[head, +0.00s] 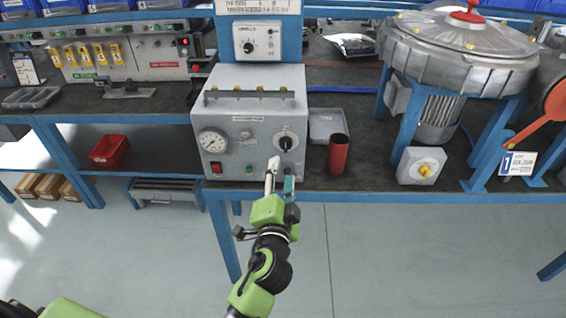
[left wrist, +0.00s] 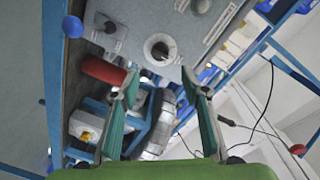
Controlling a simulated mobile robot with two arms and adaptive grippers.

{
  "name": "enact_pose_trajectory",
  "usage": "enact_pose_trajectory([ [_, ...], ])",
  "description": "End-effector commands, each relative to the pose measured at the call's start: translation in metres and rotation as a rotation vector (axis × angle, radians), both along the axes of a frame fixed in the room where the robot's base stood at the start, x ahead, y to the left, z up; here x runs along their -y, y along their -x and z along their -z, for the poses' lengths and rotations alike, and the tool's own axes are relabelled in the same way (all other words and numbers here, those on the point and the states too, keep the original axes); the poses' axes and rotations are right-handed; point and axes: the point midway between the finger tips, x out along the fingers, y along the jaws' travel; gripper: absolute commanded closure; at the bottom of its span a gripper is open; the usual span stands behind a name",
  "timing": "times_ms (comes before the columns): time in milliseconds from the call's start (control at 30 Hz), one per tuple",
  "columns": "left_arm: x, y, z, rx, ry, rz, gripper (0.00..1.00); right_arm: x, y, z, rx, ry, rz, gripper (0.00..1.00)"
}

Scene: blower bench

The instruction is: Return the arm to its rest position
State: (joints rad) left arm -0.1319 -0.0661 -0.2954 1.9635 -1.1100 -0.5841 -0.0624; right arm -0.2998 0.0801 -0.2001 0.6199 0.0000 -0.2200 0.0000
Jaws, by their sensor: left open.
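My left gripper (head: 281,176) reaches up from the bottom of the head view to the front of a grey control box (head: 250,110). Its two fingers are apart with nothing between them, just below the box's black rotary knob (head: 287,142). In the left wrist view the open fingers of my left gripper (left wrist: 160,80) point at the box's face, with the knob (left wrist: 160,50) beyond the gap. The fingers look clear of the knob, but the exact distance cannot be told. My right gripper is in neither view.
A red cylinder (head: 338,153) stands right of the box, close to my gripper. A grey switch box with a yellow knob (head: 425,171) and a large blower (head: 460,50) on a blue stand are further right. Below the bench's front edge, the floor (head: 400,260) is clear.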

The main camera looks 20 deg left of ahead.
Motion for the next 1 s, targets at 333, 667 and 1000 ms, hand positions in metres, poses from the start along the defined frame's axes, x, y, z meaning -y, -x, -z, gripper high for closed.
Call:
enact_pose_trajectory([
  [333,0.003,0.016,-0.002,0.001,0.002,-0.001,0.58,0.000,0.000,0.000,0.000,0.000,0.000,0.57],
  [667,0.003,0.015,-0.001,0.001,0.001,-0.001,0.58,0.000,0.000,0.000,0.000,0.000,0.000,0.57],
  [1000,0.024,0.022,0.130,-0.229,0.082,0.079,0.58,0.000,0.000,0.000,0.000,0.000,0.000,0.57],
])
